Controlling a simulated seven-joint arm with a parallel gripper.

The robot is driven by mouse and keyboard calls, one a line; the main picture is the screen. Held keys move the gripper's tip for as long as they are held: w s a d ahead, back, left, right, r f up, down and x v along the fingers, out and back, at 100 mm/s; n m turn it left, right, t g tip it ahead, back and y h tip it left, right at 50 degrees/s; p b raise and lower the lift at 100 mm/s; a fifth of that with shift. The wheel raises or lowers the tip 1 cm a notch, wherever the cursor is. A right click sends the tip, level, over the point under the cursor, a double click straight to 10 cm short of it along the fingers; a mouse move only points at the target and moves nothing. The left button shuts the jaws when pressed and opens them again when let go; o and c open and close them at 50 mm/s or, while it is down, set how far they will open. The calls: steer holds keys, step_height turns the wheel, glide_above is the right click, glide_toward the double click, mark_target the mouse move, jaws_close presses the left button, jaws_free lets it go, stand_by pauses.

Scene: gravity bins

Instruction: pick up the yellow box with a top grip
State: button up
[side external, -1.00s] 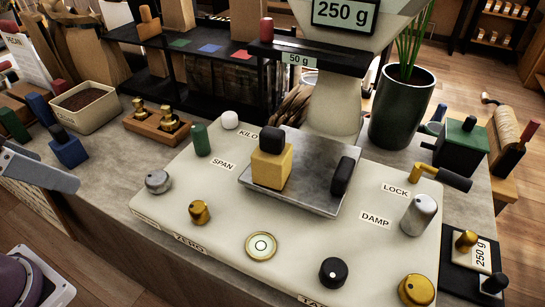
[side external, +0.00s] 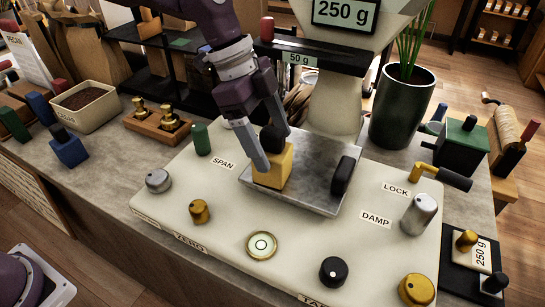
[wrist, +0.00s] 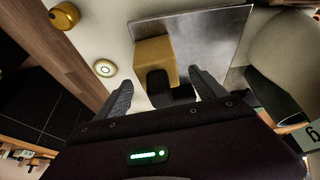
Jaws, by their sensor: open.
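The yellow box (side external: 273,174) stands on the metal weighing plate (side external: 311,199), with a black knob (side external: 271,138) on its top. My gripper (side external: 274,150) is open above and around the box's top, with one finger in front of the knob and the other behind it. In the wrist view the yellow box (wrist: 156,60) and black knob (wrist: 158,84) lie between and just beyond the two spread fingers of my gripper (wrist: 160,90). Whether a finger touches the box cannot be told.
A black weight (side external: 342,176) stands on the plate's right side. The LOCK lever (side external: 440,177), a silver knob (side external: 418,214) and a green peg (side external: 201,139) rise from the scale's cream base. The scale's column (side external: 336,104) stands close behind the plate.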

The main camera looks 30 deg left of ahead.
mark_target(278, 158)
steer(key=x, duration=0.4)
steer(key=shift+f, duration=0.15)
jaws_close()
